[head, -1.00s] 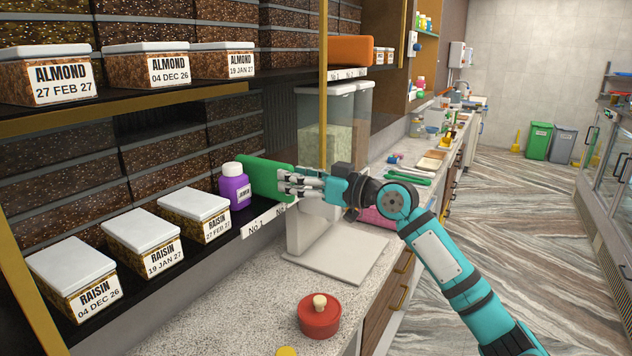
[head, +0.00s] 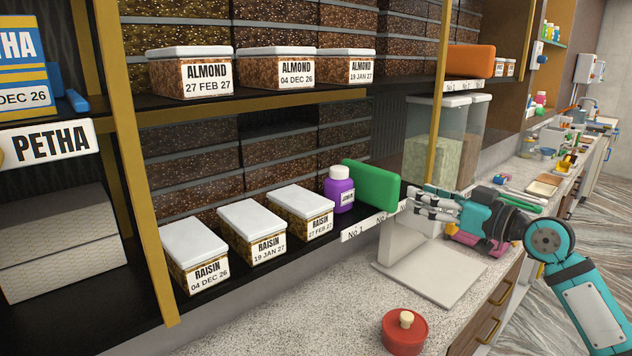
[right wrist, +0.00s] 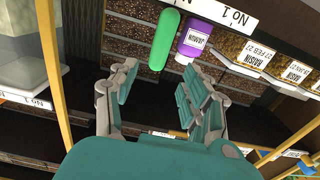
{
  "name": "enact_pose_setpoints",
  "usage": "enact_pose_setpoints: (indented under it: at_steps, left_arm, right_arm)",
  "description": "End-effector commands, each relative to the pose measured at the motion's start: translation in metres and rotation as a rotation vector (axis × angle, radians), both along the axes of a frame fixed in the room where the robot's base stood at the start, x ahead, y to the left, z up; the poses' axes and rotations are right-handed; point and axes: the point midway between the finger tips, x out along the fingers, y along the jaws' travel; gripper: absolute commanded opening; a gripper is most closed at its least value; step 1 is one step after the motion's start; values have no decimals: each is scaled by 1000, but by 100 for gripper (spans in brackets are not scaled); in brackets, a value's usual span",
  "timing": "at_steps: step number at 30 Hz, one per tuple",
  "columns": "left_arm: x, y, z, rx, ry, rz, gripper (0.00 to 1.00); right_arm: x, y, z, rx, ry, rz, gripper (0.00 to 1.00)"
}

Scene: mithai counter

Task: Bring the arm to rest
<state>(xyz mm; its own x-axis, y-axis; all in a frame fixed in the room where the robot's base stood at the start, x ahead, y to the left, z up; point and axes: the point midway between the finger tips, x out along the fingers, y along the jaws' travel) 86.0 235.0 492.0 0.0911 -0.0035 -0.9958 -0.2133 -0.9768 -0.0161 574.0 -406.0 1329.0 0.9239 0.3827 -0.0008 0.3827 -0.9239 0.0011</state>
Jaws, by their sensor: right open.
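My right gripper (head: 424,203) is open and empty in front of the lower shelf, just right of a green block-like item (head: 372,184). In the right wrist view the open fingers (right wrist: 160,95) have nothing between them, and the green item (right wrist: 164,40) stands beyond them, apart. A purple bottle with a white lid (head: 339,190) stands left of the green item; it also shows in the right wrist view (right wrist: 200,40). My right arm reaches in from the right. My left gripper is not in view.
White-lidded raisin boxes (head: 265,232) line the lower shelf, and almond boxes (head: 279,70) the upper one. A gold post (head: 443,60) and clear dispensers (head: 436,135) stand near the gripper. A red lidded pot (head: 404,332) sits on the speckled counter (head: 330,325).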

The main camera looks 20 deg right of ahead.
Motion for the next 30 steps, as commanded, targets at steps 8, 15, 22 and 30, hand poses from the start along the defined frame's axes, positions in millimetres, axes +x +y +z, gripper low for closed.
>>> enact_pose_setpoints:
  at_steps: [8, 15, 22, 30]
  left_arm:
    - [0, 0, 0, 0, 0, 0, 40]
    - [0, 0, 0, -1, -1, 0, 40]
    - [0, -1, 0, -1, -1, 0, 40]
    - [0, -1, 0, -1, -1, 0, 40]
  right_arm:
    - [-1, 26, -66, -45, 121, 19, 48]
    - [-44, 93, -227, -174, 444, 47, 48]
    - [-135, 154, -350, -291, 760, 25, 48]
    - [-228, 188, -403, -355, 1004, -67, 48]
